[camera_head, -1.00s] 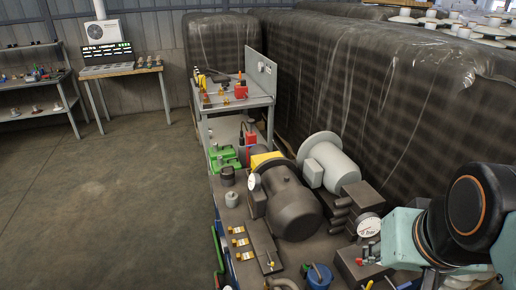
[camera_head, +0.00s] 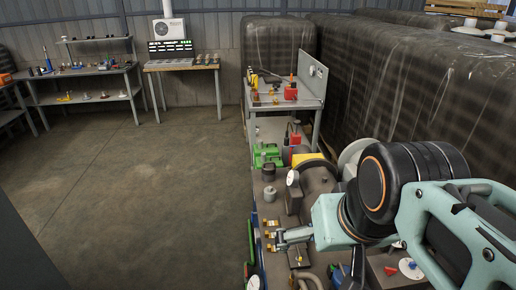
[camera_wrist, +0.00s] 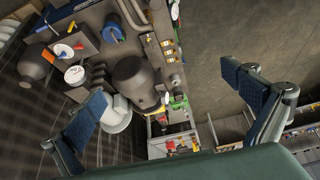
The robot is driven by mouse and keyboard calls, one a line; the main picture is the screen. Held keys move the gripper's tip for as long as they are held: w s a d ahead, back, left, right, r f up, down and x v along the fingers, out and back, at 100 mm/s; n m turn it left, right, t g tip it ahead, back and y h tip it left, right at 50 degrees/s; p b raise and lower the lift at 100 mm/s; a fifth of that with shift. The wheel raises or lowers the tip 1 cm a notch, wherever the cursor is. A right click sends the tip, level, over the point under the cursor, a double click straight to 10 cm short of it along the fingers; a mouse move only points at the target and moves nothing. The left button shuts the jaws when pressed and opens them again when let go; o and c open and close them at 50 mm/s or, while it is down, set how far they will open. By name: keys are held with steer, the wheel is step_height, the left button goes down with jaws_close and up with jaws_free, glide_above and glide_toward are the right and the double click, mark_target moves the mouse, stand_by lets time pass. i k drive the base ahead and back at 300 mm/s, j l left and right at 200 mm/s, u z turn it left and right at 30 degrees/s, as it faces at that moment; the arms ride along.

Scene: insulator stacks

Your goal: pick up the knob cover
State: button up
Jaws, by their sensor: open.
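I cannot single out the knob cover with certainty. A small dark round knob-like part (camera_head: 269,173) and a small grey round part (camera_head: 270,193) stand near the left edge of the crowded cart in the head view. My gripper (camera_head: 276,239) is in front of them, over the cart's left side near the brass-coloured clips (camera_head: 272,223). In the wrist view my gripper (camera_wrist: 163,82) has its two blue-padded fingers spread wide, with nothing between them. My arm hides much of the cart in the head view.
A dark motor (camera_wrist: 138,80) stands on the cart. A grey shelf cart (camera_head: 290,101) with small red and orange items is beyond it. Wrapped dark bales (camera_head: 400,90) line the right. Workbenches (camera_head: 182,66) stand at the back wall. The floor (camera_head: 130,170) at left is clear.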

mark_target(269, 192)
steer(key=k+j, duration=0.1)
steer(key=j, duration=0.35)
steer(key=k+j+z, duration=0.1)
steer(key=j, duration=0.35)
steer(key=k+j+z, duration=0.1)
steer(key=j, duration=0.35)
steer(key=j+z, duration=0.25)
steer(key=j, duration=0.55)
steer(key=i+j+z, duration=0.15)
steer(key=j, duration=0.25)
steer(key=j+z, duration=0.15)
steer(key=j, duration=0.25)
steer(key=i+j+z, duration=0.15)
steer(key=j, duration=0.2)
steer(key=i+j+z, duration=0.15)
steer(key=j, duration=0.25)
steer(key=i+j+z, duration=0.15)
steer(key=i+j, duration=0.15)
steer(key=i+j+z, duration=0.1)
steer(key=i+j, duration=0.15)
steer(key=j, duration=0.2)
steer(key=i+j+z, duration=0.3)
steer(key=i+j, duration=0.2)
steer(key=j, duration=0.2)
